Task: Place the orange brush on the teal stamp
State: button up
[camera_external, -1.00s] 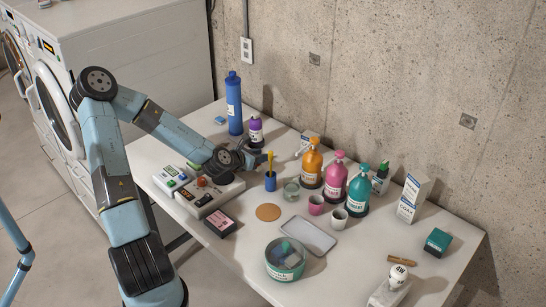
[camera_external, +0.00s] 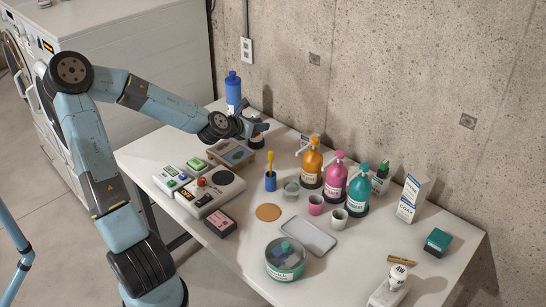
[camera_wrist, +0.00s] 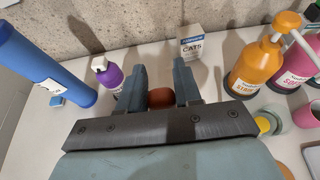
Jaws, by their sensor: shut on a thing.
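My gripper (camera_external: 262,130) is above the back left part of the table. In the wrist view my gripper (camera_wrist: 160,92) is closed around a rounded orange-red piece (camera_wrist: 160,97), seemingly part of the orange brush. The rest of it is hidden by the gripper, and the external view does not show it clearly. I cannot identify the teal stamp for sure. A dark teal block (camera_external: 438,241) sits at the right end of the table, far from my gripper. A wooden-edged box with a teal-grey top (camera_external: 232,153) lies just left of and below the gripper.
A blue bottle (camera_external: 233,92) and purple bottle (camera_wrist: 110,76) stand close by. Orange (camera_external: 311,166), pink (camera_external: 336,178) and teal (camera_external: 358,192) pump bottles line the back.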

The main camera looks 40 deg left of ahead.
notch_tip(320, 180, up, 14)
jog(key=r, duration=0.1)
jog(key=w+d+f+n+y, duration=0.15)
jog(key=w+d, duration=0.35)
jog(key=d, duration=0.5)
jog(key=w+d+f, duration=0.2)
jog(key=w+d, duration=0.3)
jog(key=d, duration=0.4)
jog(key=w+d+f+n+y, duration=0.1)
jog(key=w+d, duration=0.4)
jog(key=d, duration=0.5)
jog(key=s+d+r+n+y, duration=0.1)
jog(key=s+d, duration=0.4)
jog(key=d, duration=0.5)
jog(key=s+d+r+g+y, duration=0.15)
jog(key=s+d, duration=0.35)
jog(key=d, duration=0.6)
jog(key=s+d+r+n, duration=0.1)
jog(key=s+d, duration=0.4)
jog(key=d, duration=0.5)
send_over(437, 232)
notch_tip(437, 232, down, 20)
jog(key=shift+a, duration=0.15)
jog(key=shift+w+f, duration=0.15)
jog(key=shift+f, duration=1.65)
